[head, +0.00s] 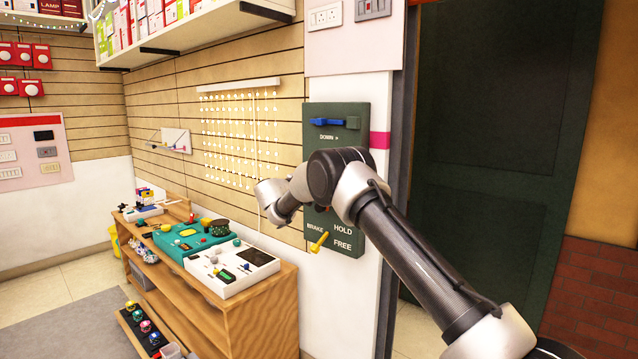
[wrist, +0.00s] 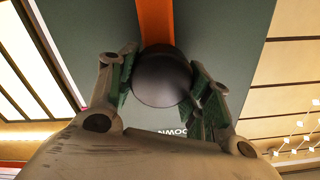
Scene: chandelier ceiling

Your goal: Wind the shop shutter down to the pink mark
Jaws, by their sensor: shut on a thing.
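A dark green control panel (head: 346,237) is on the white wall, with a blue handle (head: 330,121) at its top above the word DOWN. A yellow brake lever (head: 319,242) sits lower on it, left of the words HOLD and FREE; I cannot tell which it is set to. In the wrist view, my gripper (wrist: 162,70) is shut on a dark round knob (wrist: 160,82) at the end of an orange bar (wrist: 155,22). My arm hides the gripper and knob in the head view. The pink mark (head: 380,140) is on the wall edge beside a dark green door-like surface (head: 500,110).
A wooden shelf unit (head: 272,315) with a teal case (head: 190,237) and a white device (head: 235,268) stands below and left of the panel. A lit string grid (head: 240,140) hangs on the slatted wall. Stocked shelves (head: 180,22) are above. Some floor at lower left is clear.

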